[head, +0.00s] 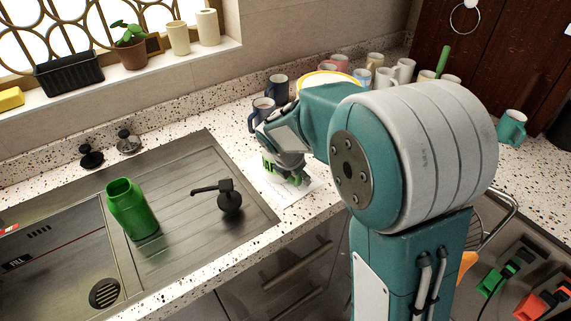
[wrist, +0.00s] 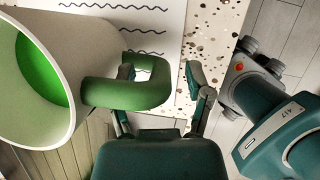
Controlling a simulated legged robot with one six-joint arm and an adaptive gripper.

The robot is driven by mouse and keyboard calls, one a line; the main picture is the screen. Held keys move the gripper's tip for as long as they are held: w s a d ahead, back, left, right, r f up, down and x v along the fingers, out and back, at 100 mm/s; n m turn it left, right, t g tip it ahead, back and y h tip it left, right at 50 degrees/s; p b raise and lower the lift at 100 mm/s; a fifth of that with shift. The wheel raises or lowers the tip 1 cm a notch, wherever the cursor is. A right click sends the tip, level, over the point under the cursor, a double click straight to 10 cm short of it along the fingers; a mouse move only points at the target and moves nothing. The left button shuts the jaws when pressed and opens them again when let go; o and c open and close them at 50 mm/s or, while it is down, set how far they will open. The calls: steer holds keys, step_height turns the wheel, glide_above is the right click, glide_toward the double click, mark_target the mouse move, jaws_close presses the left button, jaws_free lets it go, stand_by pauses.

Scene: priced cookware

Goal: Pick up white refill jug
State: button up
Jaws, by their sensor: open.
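The white jug (wrist: 32,150) fills the left of the wrist view, with a green inside and a thick green handle (wrist: 155,88) pointing right. My gripper (wrist: 159,71) is open around the outer bar of the handle. One finger shows in the handle's loop, the other stands outside it to the right with a gap. I cannot tell whether either finger touches the handle.
A paper sheet (head: 287,190) lies under my gripper. A green bottle (head: 132,210) and a black tap (head: 229,197) stand at the sink (head: 165,265) to the left. Dark mugs (head: 262,108) and several other mugs (head: 405,70) stand behind my arm.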

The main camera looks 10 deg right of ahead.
steer(key=shift+w+f, duration=0.1)
steer(key=shift+f, duration=0.3)
steer(key=shift+a, duration=0.2)
steer(key=shift+d, duration=0.1)
jaws_close()
steer(key=shift+d, duration=0.1)
steer(key=shift+r, duration=1)
steer(key=s+a+r, duration=0.3)
steer(key=s+r, duration=0.8)
steer(key=s, duration=0.2)
steer(key=shift+s, duration=0.3)
